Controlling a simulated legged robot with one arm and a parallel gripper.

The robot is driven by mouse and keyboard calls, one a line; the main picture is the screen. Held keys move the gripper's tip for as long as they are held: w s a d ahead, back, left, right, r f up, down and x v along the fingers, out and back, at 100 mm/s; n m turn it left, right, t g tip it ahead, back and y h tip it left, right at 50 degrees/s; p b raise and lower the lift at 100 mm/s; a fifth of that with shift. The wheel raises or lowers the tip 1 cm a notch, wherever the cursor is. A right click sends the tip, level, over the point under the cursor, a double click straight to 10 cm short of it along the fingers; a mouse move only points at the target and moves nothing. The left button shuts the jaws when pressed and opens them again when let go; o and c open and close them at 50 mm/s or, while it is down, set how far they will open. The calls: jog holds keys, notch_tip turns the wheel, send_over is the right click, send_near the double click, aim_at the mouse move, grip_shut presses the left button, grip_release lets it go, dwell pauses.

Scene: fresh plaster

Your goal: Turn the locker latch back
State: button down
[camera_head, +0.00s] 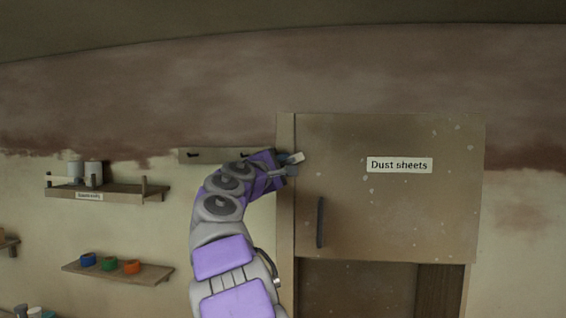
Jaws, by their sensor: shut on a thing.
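The locker (390,215) is a brown speckled cabinet with a "Dust sheets" label (399,165) on its door and a dark vertical handle (320,222) low on the door's left side. My gripper (289,165) is at the upper left edge of the locker, by its left frame post. It is shut on the latch (297,157), of which only a small pale end shows past the fingers. The rest of the latch is hidden by my gripper, so its exact angle cannot be told.
A wall rail with dark pegs (200,155) runs behind my wrist. At left, one shelf (120,191) bears pale and grey containers, and a lower shelf (115,271) bears blue, green and orange rolls. Below the locker door is a dark recess (350,290).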

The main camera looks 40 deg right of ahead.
jog(key=m, duration=0.1)
jog(key=m+y+p, duration=0.1)
jog(key=m, duration=0.1)
jog(key=m+g, duration=0.1)
jog(key=shift+s+d+f+m, duration=0.1)
jog(key=shift+s+f+m, duration=0.1)
jog(key=shift+f+m, duration=0.2)
jog(key=shift+f+g+y, duration=0.1)
jog(key=shift+g+y, duration=0.2)
jog(key=c, duration=1.4)
grip_release()
jog(key=shift+o, duration=1.4)
jog(key=shift+s, duration=0.25)
jog(key=shift+w, duration=0.1)
jog(key=shift+w, duration=0.1)
